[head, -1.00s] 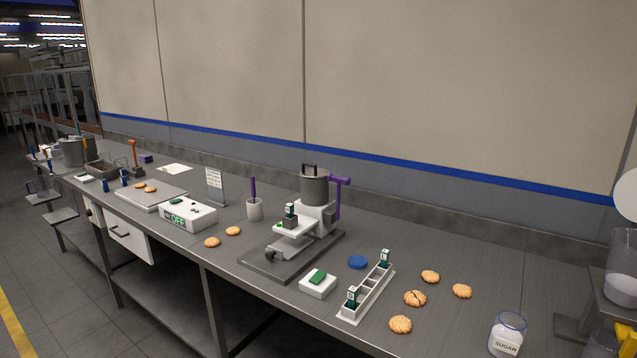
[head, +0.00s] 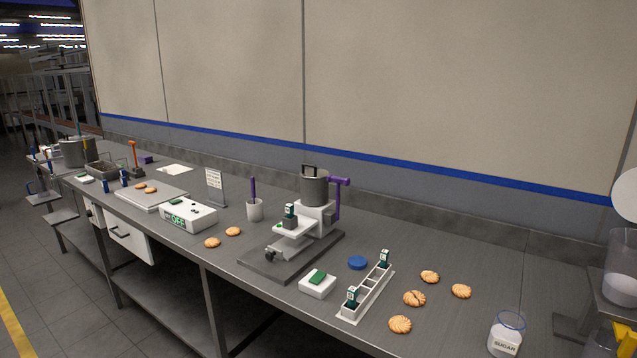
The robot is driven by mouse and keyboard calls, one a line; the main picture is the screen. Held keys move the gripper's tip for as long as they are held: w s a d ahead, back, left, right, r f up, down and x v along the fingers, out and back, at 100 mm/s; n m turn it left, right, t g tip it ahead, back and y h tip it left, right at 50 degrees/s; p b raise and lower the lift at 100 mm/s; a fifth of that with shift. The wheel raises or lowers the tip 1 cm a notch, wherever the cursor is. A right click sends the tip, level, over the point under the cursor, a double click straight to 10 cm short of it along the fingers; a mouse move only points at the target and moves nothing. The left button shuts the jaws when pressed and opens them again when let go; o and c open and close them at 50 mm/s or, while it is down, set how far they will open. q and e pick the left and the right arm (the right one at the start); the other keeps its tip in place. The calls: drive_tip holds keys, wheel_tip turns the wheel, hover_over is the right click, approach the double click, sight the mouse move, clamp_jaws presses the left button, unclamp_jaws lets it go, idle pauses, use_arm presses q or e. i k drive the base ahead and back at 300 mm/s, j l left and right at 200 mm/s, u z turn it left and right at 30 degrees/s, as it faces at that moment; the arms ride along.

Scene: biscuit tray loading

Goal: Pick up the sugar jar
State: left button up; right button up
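The sugar jar (head: 506,336) stands upright on the grey worktop near the lower right of the head view. It is clear with white contents, a "SUGAR" label and a blue ring at its open-looking top. A round blue lid (head: 357,263) lies on the worktop to its left, beside the white rack. Neither of my grippers shows in the head view.
Several biscuits (head: 414,298) lie between the jar and a narrow white rack (head: 366,293). A grey machine with a purple handle (head: 314,190) stands further left. A stand holding a clear container (head: 619,270) is close on the jar's right. The worktop (head: 450,329) just left of the jar is bare.

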sight(508, 332)
drive_tip(key=z, duration=1.55)
